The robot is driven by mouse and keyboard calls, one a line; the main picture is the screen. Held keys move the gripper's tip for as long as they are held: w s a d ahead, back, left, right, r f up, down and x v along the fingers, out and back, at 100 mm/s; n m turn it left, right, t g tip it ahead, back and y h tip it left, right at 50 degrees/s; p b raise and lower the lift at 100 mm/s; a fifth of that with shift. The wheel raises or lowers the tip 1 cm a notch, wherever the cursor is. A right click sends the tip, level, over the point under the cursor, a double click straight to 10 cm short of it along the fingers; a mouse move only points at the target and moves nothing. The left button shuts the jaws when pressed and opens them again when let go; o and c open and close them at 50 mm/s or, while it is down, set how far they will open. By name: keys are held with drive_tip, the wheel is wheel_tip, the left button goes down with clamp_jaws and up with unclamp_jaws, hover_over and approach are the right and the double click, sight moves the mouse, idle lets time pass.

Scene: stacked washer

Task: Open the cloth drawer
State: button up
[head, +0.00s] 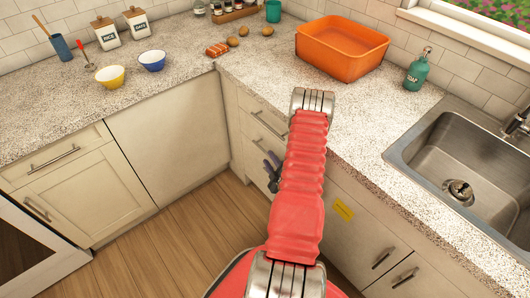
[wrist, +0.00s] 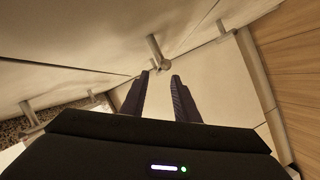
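A stack of cream drawer fronts (head: 246,122) stands under the counter near the inner corner, with metal bar handles (head: 268,126). I cannot tell which front is the cloth drawer. My gripper (head: 271,170) is low in front of this stack, partly hidden by my red arm. In the wrist view my gripper (wrist: 160,75) has its two dark fingers apart with nothing between them. A bar handle (wrist: 154,47) lies just beyond the fingertips, apart from them as far as I can see. Another handle (wrist: 28,114) is at the left. The drawers look shut.
A yellow label (head: 343,209) is on a front right of my arm. The sink (head: 460,165), orange basin (head: 341,50) and green soap bottle (head: 417,70) are on the right counter. Two bowls (head: 152,60) are on the left counter. The wooden floor (head: 165,245) is clear.

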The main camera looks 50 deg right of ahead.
sight(265, 151)
drive_tip(key=x, duration=0.6)
drive_tip(key=shift+w+d, duration=0.1)
drive_tip(key=shift+w, duration=0.1)
clamp_jaws()
idle(0.5)
